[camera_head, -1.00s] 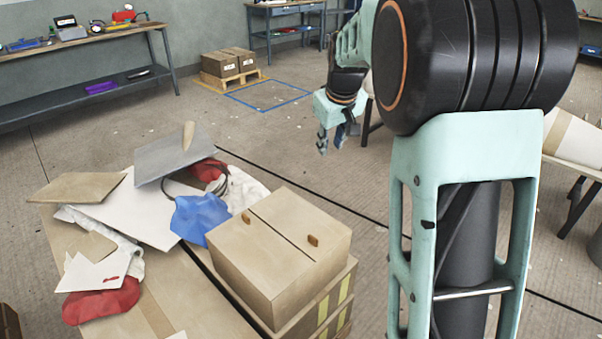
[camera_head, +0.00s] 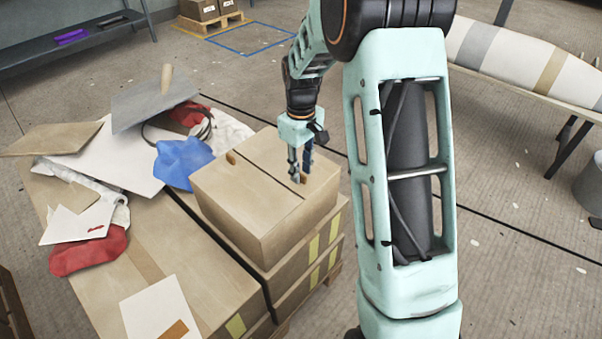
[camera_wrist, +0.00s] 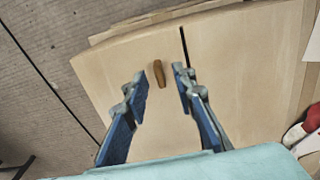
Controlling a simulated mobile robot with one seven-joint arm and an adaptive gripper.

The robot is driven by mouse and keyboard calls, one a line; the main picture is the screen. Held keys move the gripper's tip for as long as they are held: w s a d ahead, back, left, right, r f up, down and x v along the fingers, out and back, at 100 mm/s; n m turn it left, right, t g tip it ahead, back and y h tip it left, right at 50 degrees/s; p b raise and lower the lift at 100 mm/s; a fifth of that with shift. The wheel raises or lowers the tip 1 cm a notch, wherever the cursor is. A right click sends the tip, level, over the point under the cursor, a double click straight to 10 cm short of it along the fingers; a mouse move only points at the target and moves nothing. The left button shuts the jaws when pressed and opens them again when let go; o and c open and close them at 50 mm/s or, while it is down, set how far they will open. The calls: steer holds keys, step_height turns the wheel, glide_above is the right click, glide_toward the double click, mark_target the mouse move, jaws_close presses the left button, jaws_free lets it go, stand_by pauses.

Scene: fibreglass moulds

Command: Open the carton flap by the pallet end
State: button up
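The carton (camera_head: 255,230) is a brown box with two top flaps that meet at a dark seam. It stands on other cartons at the right end of the stack. The left flap (camera_head: 228,187) has a small brown tab. The right flap (camera_head: 318,193) lies under my gripper (camera_head: 299,177), which hides most of its tab in the head view. In the wrist view the tab (camera_wrist: 159,73) shows just past and between the fingertips of my gripper (camera_wrist: 160,82). The fingers are apart with nothing between them. Both flaps look closed. Whether a fingertip touches the flap I cannot tell.
Left of the carton lie a blue cloth (camera_head: 183,162), a grey sheet (camera_head: 150,103), a red bag (camera_head: 90,252) and loose boards on larger cartons. A pallet edge (camera_head: 333,273) shows below the stack. A long wrapped roll (camera_head: 525,62) lies on a bench at right.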

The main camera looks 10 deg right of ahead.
steer(key=shift+f, duration=0.5)
jaws_close()
